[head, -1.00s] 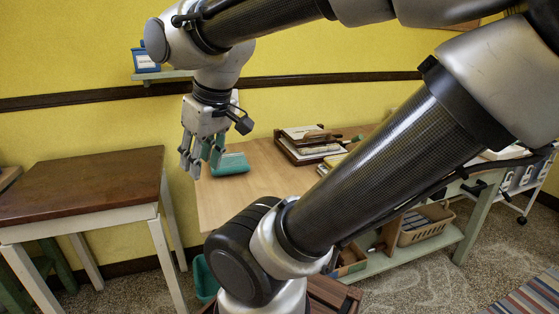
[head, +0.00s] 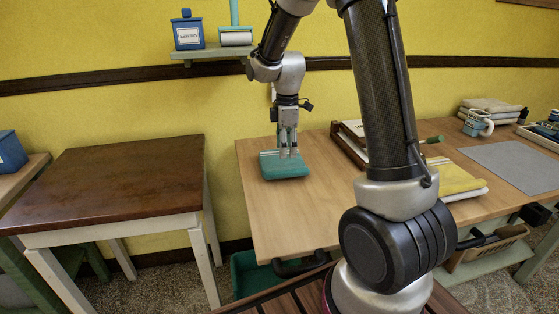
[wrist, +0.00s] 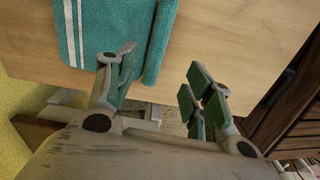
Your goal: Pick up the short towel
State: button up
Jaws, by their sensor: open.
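I cannot tell whether the fingers touch the towel.
The light wooden table (head: 262,215) has bare wood around the towel. A dark wooden tray (head: 345,148) and a yellow folded cloth (head: 452,178) lie to the right. A brown-topped table (head: 120,175) stands left across a gap. A wall shelf (head: 212,53) holds a blue box.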

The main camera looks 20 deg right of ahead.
aim_at(287, 170)
jog(key=f, duration=0.8)
jog(key=shift+w+d+f, duration=0.25)
jog(key=shift+d, duration=0.1)
jog(key=shift+c, duration=0.4)
grip_shut()
